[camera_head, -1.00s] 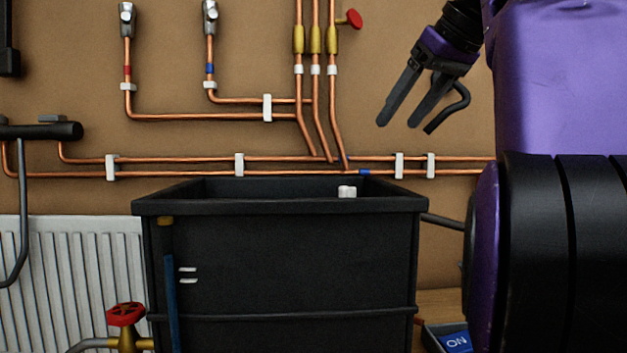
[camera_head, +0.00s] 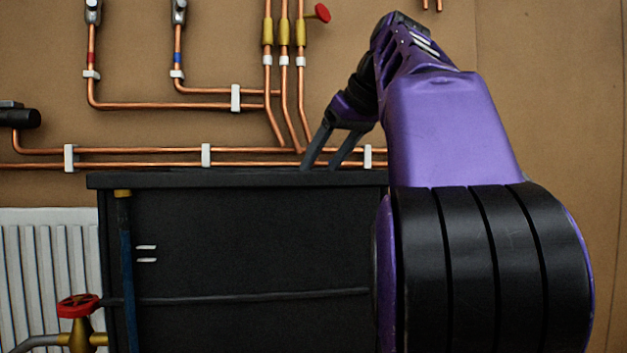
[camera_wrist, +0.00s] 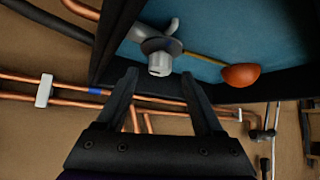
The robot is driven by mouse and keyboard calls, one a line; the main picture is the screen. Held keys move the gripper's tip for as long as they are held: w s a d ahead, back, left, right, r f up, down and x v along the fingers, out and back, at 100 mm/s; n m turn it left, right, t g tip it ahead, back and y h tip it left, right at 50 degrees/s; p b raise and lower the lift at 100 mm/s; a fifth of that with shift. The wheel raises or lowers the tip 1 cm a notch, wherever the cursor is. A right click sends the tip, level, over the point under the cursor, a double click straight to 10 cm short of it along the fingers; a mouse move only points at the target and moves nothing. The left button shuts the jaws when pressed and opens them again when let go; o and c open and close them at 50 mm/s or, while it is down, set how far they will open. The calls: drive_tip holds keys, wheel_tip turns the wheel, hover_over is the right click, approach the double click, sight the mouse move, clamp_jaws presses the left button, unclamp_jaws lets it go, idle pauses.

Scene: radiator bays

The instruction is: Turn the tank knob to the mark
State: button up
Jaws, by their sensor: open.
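The black tank (camera_head: 240,230) stands below the wall pipes, its inside hidden in the head view. In the wrist view the tank (camera_wrist: 270,95) shows blue water, a grey valve with a small white knob (camera_wrist: 159,66) on a dark collar, and an orange float (camera_wrist: 240,75) on a rod. My gripper (camera_head: 320,167) is open at the tank's back right rim. In the wrist view its fingers (camera_wrist: 159,77) point at the knob, which shows between and just beyond the tips, apparently not gripped. I cannot make out a mark on the knob.
Copper pipes (camera_head: 180,164) run along the wall behind the tank. A red-handled valve (camera_head: 322,13) is above. A red wheel valve (camera_head: 78,305) and a white radiator (camera_head: 45,265) are at the left. Two short white bars (camera_head: 146,253) are on the tank front.

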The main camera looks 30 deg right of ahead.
drive_tip(key=shift+x, duration=1.15)
clamp_jaws()
